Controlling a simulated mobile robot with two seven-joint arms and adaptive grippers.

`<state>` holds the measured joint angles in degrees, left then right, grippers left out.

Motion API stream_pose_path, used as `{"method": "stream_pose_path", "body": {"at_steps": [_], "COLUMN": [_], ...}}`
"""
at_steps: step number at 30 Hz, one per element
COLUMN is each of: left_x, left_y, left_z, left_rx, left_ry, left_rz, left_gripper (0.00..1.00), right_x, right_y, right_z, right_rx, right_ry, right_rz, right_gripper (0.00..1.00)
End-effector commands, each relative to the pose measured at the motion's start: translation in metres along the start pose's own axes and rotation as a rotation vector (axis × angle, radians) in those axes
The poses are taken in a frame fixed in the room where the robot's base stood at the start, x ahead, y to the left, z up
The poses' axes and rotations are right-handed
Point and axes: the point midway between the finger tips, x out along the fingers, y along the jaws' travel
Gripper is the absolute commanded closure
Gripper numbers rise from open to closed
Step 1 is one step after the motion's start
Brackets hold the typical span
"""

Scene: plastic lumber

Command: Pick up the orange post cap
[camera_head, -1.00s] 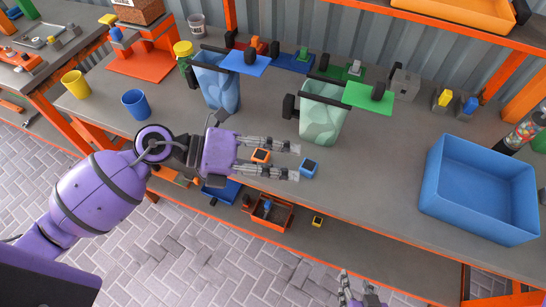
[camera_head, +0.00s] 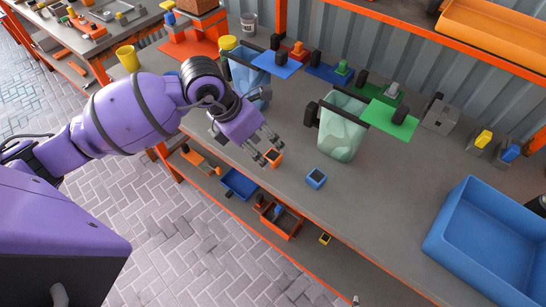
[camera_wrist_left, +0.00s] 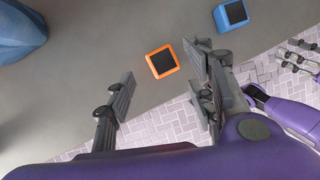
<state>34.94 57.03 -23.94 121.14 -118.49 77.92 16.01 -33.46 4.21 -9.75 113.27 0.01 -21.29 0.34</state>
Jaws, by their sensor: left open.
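The orange post cap (camera_head: 273,157) is a small orange square block with a dark top, on the grey bench near its front edge. In the left wrist view the orange post cap (camera_wrist_left: 162,61) lies just ahead of the gap between the fingers, apart from both. My left gripper (camera_head: 266,148) is open and empty, close to the cap on its upper-left side in the head view. My right gripper (camera_wrist_left: 300,56) shows partly at the right edge of the wrist view; its jaw state is unclear.
A similar blue cap (camera_head: 316,179) lies right of the orange one. A pale green bin (camera_head: 341,128) and a blue bin (camera_head: 246,80) stand behind. A large blue tub (camera_head: 493,245) is at the right. An orange tray (camera_head: 281,219) sits on the lower shelf.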

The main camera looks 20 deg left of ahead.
Motion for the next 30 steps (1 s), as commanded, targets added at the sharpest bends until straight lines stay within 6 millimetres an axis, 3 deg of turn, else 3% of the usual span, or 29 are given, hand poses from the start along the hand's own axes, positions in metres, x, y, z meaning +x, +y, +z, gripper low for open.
{"method": "stream_pose_path", "body": {"at_steps": [9,17,27,30], "left_x": [0.042,0.045,0.044,0.044], "left_y": [0.002,0.002,0.003,0.003], "left_z": [0.001,0.001,0.001,0.001], "left_rx": [-0.002,0.0,0.0,0.0], "left_ry": [-0.002,-0.001,-0.001,-0.001], "left_rz": [-0.002,-0.002,-0.002,-0.002], "left_gripper": [0.5,0.5,0.93,0.93], "right_x": [-0.002,-0.002,-0.003,-0.003], "right_y": [-0.001,0.004,0.006,0.006], "right_z": [-0.005,-0.002,-0.001,-0.001], "right_rx": [-0.003,-0.012,-0.015,-0.014], "right_ry": [0.003,-0.002,-0.002,-0.002], "right_rz": [-0.004,0.0,0.003,0.003], "right_gripper": [0.6,0.6,0.6,0.6]}}
